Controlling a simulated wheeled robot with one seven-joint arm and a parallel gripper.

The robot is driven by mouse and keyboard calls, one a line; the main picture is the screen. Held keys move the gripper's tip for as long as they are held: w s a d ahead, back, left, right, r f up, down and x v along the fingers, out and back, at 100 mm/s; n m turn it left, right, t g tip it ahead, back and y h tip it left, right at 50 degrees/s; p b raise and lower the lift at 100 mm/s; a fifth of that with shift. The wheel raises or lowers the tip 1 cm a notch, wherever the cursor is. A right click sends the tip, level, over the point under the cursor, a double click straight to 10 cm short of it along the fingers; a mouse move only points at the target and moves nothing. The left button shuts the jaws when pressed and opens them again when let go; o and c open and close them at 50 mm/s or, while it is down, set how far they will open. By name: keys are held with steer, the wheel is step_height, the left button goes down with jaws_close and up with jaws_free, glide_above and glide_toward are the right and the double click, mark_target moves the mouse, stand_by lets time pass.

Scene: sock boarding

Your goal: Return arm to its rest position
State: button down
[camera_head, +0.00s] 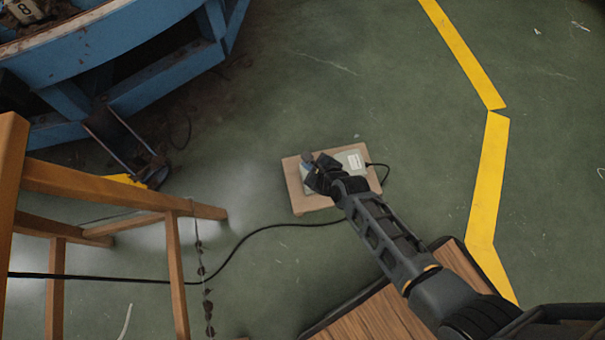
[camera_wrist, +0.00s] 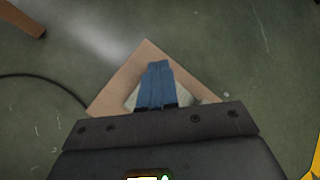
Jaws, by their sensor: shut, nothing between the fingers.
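My gripper (camera_head: 310,160) is at the end of my black arm, which reaches up and left from the lower right in the head view. In the wrist view, its blue fingers (camera_wrist: 155,84) are together with nothing between them. The gripper is over a grey device (camera_head: 352,160) that sits on a light wooden board (camera_head: 295,190) on the floor. The board also shows in the wrist view (camera_wrist: 147,55). My gripper and wrist hide part of the device. I cannot tell whether the fingertips touch it.
A black cable (camera_head: 265,229) runs left from the board. A wooden stool or frame (camera_head: 125,187) stands at left, with a blue machine (camera_head: 110,50) behind. A brown wood-slat surface (camera_head: 375,318) lies under my arm. Yellow floor lines (camera_head: 490,170) are at right; green floor there is clear.

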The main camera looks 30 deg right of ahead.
stand_by(0.4)
steer(key=s+a+r+n+t, duration=0.1)
steer(key=s+a+r+n, duration=0.1)
steer(key=s+r+n, duration=0.35)
steer(key=s+a+r+n+t, duration=0.1)
steer(key=s+a+r+n, duration=0.15)
steer(key=s, duration=0.65)
steer(key=s+d+r+n+t+h, duration=0.1)
steer(key=s+d+r+n+t, duration=0.15)
steer(key=s+r+n, duration=1.35)
step_height(320, 180, up, 41)
steer(key=s+d+n+p, duration=0.1)
steer(key=n+p, duration=0.4)
steer(key=p, duration=2.1)
steer(key=shift+s+d, duration=0.4)
steer(key=shift+d, duration=0.05)
steer(key=shift+t, duration=0.25)
